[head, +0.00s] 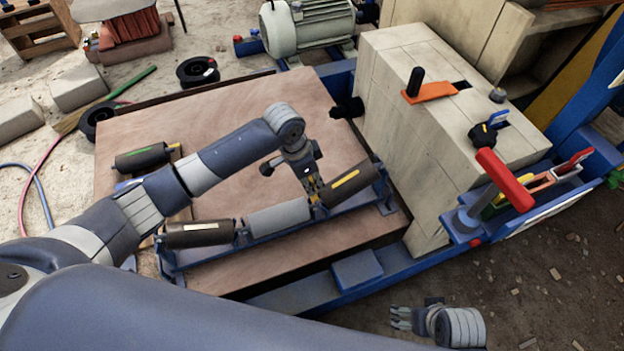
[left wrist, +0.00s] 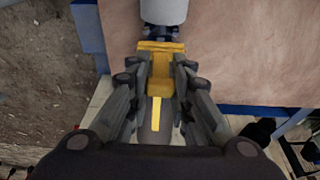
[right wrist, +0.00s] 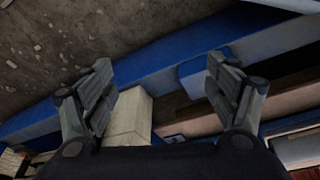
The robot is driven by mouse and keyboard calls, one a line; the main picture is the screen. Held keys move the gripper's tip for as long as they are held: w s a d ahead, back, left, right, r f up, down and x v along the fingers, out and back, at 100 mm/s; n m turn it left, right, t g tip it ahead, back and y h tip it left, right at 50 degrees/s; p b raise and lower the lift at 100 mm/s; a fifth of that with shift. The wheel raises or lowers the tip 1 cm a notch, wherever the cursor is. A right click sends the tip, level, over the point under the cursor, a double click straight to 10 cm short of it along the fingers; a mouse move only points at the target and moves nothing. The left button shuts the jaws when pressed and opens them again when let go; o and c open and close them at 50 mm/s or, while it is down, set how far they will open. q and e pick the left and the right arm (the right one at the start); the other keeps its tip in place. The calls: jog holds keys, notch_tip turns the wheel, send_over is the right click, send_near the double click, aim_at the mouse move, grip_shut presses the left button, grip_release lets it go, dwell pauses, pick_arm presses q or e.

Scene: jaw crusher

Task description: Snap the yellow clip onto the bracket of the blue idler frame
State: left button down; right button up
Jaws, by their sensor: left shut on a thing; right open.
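The yellow clip (left wrist: 160,75) is between the fingers of my left gripper (left wrist: 157,68), which is shut on it. In the head view, my left gripper (head: 313,190) points down over the blue idler frame (head: 262,240), at the gap between the grey middle roller (head: 279,216) and the dark right roller (head: 349,186). The clip's far end is close to the bracket (left wrist: 160,33) beside the grey roller; I cannot tell whether they touch. My right gripper (head: 400,318) is open and empty, low at the front right; it also shows in the right wrist view (right wrist: 160,85).
A dark left roller (head: 199,233) sits on the frame, and a loose roller (head: 142,158) lies at the board's left. The pale block (head: 400,130) stands close on the right. A red-handled tool (head: 504,180) stands by the tray at far right. The brown board (head: 235,110) behind is mostly clear.

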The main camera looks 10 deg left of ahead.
pick_arm(q)
jog(key=shift+f+b, duration=0.55)
jog(key=shift+f, duration=0.05)
jog(key=shift+f+b, duration=0.55)
jog(key=shift+b, duration=0.15)
pick_arm(e)
jog(key=w+v, duration=0.1)
jog(key=v, duration=0.8)
jog(key=shift+r+t, duration=0.3)
jog(key=shift+r, duration=0.2)
pick_arm(q)
jog(key=shift+p, duration=0.4)
pick_arm(e)
jog(key=shift+x, duration=1.25)
notch_tip(320, 180, down, 2)
pick_arm(q)
jog(key=shift+p, duration=0.3)
pick_arm(e)
jog(key=shift+w+r, duration=0.1)
jog(key=shift+w, duration=0.15)
